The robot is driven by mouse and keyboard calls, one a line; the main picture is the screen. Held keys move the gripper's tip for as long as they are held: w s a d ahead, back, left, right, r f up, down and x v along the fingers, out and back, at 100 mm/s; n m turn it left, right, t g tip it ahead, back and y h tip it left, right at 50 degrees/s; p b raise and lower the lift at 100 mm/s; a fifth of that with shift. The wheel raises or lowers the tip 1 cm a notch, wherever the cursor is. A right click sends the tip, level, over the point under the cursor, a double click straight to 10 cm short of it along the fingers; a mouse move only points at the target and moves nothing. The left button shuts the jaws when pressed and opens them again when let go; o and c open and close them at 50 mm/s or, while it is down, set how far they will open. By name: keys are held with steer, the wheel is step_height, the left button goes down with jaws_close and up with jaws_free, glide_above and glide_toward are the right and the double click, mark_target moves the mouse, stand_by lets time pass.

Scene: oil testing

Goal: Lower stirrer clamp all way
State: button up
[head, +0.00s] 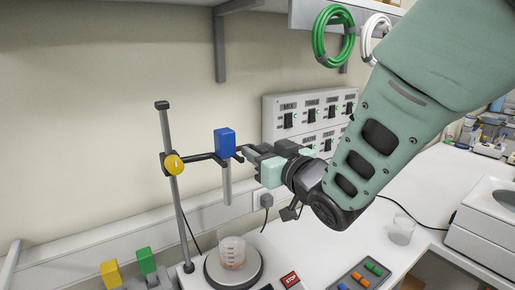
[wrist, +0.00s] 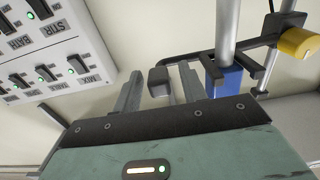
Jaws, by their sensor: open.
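The stirrer clamp is a dark horizontal arm (head: 200,157) on an upright grey stand rod (head: 181,210), with a yellow knob (head: 173,164) at the rod. The clamp carries a blue stirrer block (head: 225,143) with a grey shaft below it. The shaft hangs above a beaker (head: 232,252) with reddish liquid on a round plate. My gripper (head: 256,154) is open beside the blue block, on its right. In the wrist view the blue block (wrist: 222,80) and yellow knob (wrist: 300,43) lie right of my fingers (wrist: 160,88). Contact with the block is unclear.
A switch panel (head: 310,118) is on the wall behind my gripper. A stop button (head: 289,280) is right of the plate. Yellow and green blocks (head: 146,260) stand at the lower left. A clear beaker (head: 401,229) and a coloured-button pad (head: 365,275) are on the right bench.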

steer(key=shift+c, duration=0.3)
jaws_close()
step_height(320, 180, down, 15)
steer(key=b, duration=1.4)
steer(key=shift+r, duration=0.2)
steer(key=shift+f, duration=0.1)
steer(key=shift+c, duration=0.6)
jaws_free()
steer(key=shift+o, duration=0.9)
steer(key=shift+s+d, duration=0.1)
